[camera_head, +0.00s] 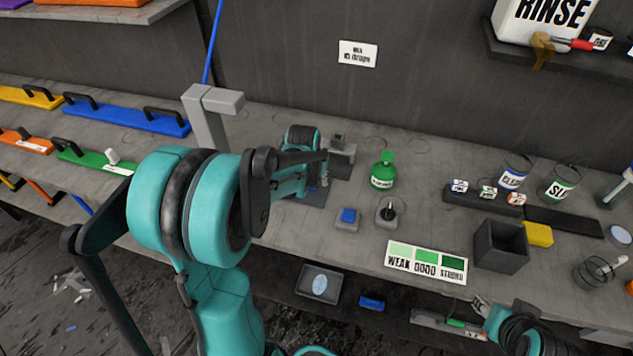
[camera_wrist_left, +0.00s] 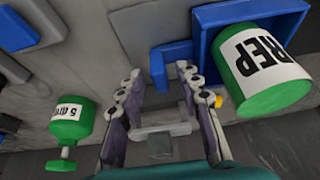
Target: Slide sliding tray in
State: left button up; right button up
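A blue-walled tray (camera_wrist_left: 203,55) stands to the right in the left wrist view, with a large green container (camera_wrist_left: 265,70) lettered "REP" in or over it. It is probably the sliding tray; how far it is slid cannot be told. My left gripper (camera_wrist_left: 159,72) is open, its two fingers spread with nothing clamped at the tips. The tray is beside its right finger; contact is unclear.
A green bottle (camera_head: 382,172) stands right of my left arm, with a blue-topped block (camera_head: 347,217) in front. A grey post (camera_head: 207,117) stands behind the arm. A black open box (camera_head: 500,247) and several cans stand to the right. A grey tray (camera_head: 305,290) sits below.

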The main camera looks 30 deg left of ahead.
pick_arm(q)
jog(key=shift+w+f, duration=0.15)
jog(key=shift+f, duration=0.25)
grip_shut()
jog(key=shift+a, duration=0.1)
jog(key=s+a, duration=0.1)
jog(key=a, duration=0.3)
jog(key=s+a, duration=0.1)
jog(key=a, duration=0.3)
jog(key=s+a, duration=0.1)
jog(key=a, duration=0.3)
jog(key=shift+a, duration=0.1)
jog(key=shift+a+r, duration=0.1)
